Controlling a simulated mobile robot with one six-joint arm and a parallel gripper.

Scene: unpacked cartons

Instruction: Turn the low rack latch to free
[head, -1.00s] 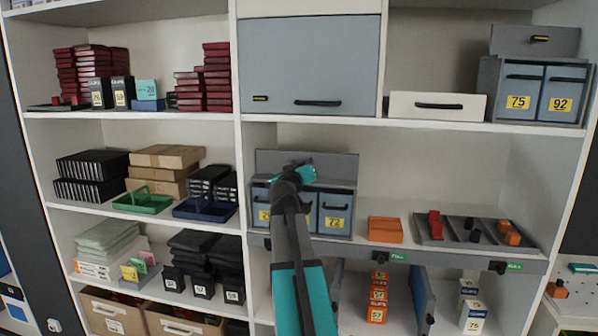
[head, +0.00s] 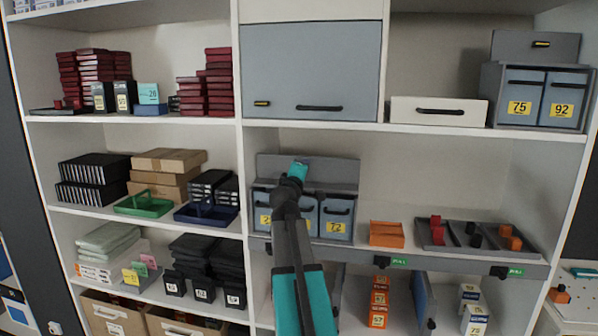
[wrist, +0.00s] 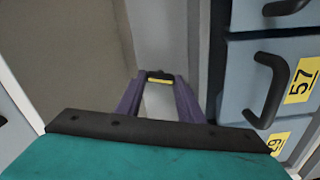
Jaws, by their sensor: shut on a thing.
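The low rack, a grey-blue drawer unit (head: 338,218) with an upright back panel (head: 334,172), stands on the middle shelf; my arm hides part of it. In the wrist view its drawers (wrist: 275,80) with black handles and yellow labels are at the right. A small black and yellow latch (wrist: 160,77) shows between the purple fingertips of my gripper (wrist: 159,84). My gripper is shut on this latch. In the head view my wrist hides the latch and the fingers. The exact angle of the latch is hard to tell.
An orange box (head: 387,234) and a grey tray (head: 460,246) of small blocks are right of the rack. A similar rack (head: 538,95) stands upper right. A blue-grey cabinet door (head: 310,70) is above, and the shelf edge (head: 390,258) runs below.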

